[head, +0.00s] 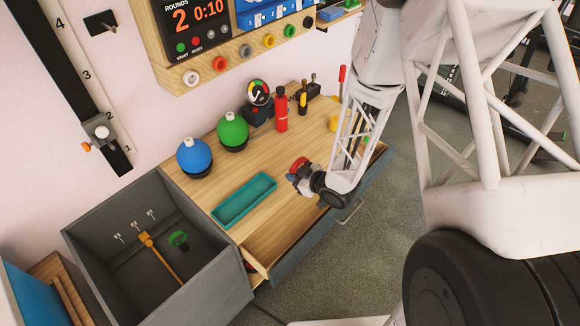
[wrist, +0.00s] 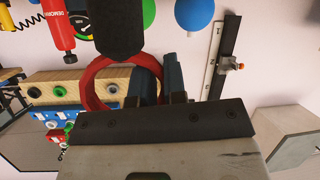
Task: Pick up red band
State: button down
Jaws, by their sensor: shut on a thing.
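The red band (wrist: 93,82) shows in the wrist view as a thick red ring, partly hidden by a dark round part and by my gripper (wrist: 158,82). My gripper is shut on the band's edge. In the head view my gripper (head: 302,178) is above the wooden worktop, right of the teal tray, and a small piece of the red band (head: 298,163) shows at its tip. The fingers' contact with the band is mostly hidden there.
The teal tray (head: 217,214) lies on the worktop (head: 185,183) beside an open drawer (head: 258,263). A blue ball (head: 193,158), a green ball (head: 232,132) and a red bottle (head: 281,112) stand behind. A grey open box (head: 90,235) is at the left.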

jog(key=shift+s+d+r, duration=0.1)
jog(key=shift+s+d, duration=0.05)
jog(key=shift+s, duration=0.6)
dwell(1.2)
jog(key=w+a+r, duration=0.5)
jog(key=a+r, duration=0.4)
jog(key=a, duration=0.1)
jog(key=w+a+r, duration=0.6)
jog(key=a+r, duration=0.3)
jog(key=a, duration=0.2)
jog(key=s+a+r, duration=0.1)
jog(key=a+r, duration=0.9)
jog(key=r, duration=0.2)
jog(key=s+a+r, duration=0.2)
jog(key=a+r, duration=0.8)
jog(key=r, duration=0.2)
jog(key=shift+s+a+r+g, duration=0.3)
jog(key=shift+a+r, duration=0.1)
jog(key=shift+w+a, duration=0.25)
jog(key=shift+w, duration=0.05)
